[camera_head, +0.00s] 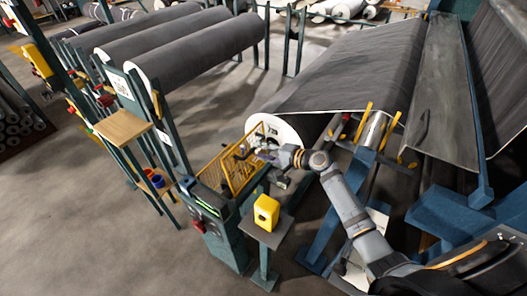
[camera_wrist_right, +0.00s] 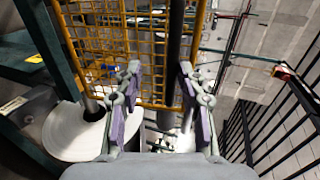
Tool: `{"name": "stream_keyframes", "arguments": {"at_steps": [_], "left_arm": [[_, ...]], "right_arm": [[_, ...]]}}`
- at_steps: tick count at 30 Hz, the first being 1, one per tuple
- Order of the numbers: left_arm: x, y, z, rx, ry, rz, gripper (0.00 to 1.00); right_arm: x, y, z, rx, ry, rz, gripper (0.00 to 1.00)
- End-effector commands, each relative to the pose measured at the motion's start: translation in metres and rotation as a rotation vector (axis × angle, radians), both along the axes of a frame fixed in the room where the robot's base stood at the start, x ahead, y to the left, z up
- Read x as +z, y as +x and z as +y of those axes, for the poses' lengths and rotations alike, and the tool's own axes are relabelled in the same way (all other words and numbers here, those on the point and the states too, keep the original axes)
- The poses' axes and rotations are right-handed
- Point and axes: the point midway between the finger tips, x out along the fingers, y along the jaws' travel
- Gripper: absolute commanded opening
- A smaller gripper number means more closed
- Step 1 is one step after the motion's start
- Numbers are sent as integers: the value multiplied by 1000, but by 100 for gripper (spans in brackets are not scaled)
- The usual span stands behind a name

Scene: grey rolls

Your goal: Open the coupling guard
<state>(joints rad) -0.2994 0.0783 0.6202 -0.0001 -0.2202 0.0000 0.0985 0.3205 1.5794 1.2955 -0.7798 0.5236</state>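The coupling guard is a yellow wire-mesh cage (camera_head: 240,168) at the near end of the big grey roll, above a teal stand. Its yellow mesh and frame (camera_wrist_right: 140,45) fill the upper middle of the right wrist view. My right gripper (camera_head: 268,155) is at the guard's right side in the head view. In the wrist view its two purple-padded fingers (camera_wrist_right: 158,80) are spread apart, facing the mesh. A dark upright bar (camera_wrist_right: 175,45) shows between them, nearer the right finger; I cannot tell whether they touch it. My left gripper is not in view.
A yellow box (camera_head: 266,212) stands on a small post in front of the guard. A wooden shelf (camera_head: 122,127) is on the left. The large grey roll (camera_head: 350,70) lies behind my right gripper. Open floor (camera_head: 90,220) lies at the lower left.

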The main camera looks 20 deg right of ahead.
Motion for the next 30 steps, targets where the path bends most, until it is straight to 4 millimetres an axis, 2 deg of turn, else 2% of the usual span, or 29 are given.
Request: {"name": "stream_keyframes", "arguments": {"at_steps": [8,15,21,30], "left_arm": [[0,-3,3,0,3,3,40],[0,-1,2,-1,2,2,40],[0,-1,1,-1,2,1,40],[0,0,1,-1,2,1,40]], "right_arm": [[1,-8,-7,-1,-3,2,35],[19,-51,-40,3,-11,3,35],[31,-78,-60,4,-5,4,35],[38,-91,-70,1,-1,0,35]]}}
